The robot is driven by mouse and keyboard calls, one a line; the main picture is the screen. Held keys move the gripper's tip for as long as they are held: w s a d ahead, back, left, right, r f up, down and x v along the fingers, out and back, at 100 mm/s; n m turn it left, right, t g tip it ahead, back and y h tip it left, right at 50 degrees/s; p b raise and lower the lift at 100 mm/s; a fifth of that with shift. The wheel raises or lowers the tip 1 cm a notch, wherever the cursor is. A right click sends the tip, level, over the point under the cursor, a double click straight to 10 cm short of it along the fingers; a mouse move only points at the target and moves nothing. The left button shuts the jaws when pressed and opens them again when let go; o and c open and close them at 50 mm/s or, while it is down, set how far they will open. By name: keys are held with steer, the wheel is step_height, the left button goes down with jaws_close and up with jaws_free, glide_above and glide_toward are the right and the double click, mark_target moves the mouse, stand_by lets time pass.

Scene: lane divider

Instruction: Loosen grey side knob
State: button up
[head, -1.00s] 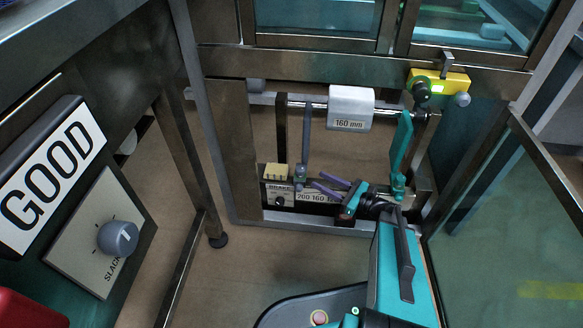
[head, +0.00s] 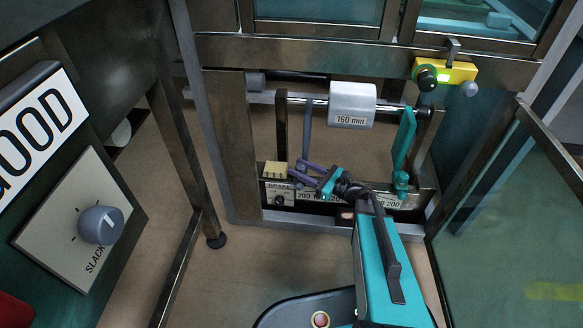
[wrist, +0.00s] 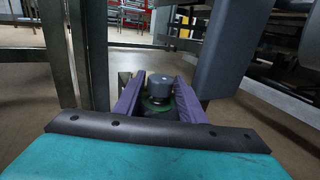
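The grey knob (wrist: 159,86) shows in the wrist view, on a dark base with a green ring, straight ahead between my purple fingers. In the head view it is mostly hidden by my gripper (head: 298,173), at the foot of the grey upright guide (head: 307,130) on the left of the rail. My gripper is open, with one finger on each side of the knob. I cannot tell whether either finger touches it. The matching teal guide (head: 405,140) stands on the right of the rail with a teal knob at its foot.
A white roller (head: 352,105) marked 160 mm hangs above. A pale yellow block (head: 275,169) sits just left of the knob. A yellow box (head: 445,72) is at upper right. A panel with a SLACK dial (head: 100,225) stands at left, and a glass panel (head: 510,230) at right.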

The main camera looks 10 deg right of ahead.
steer(key=shift+b+x, duration=0.6)
steer(key=shift+x, duration=1.35)
steer(key=shift+c, duration=0.2)
steer(key=c, duration=0.7)
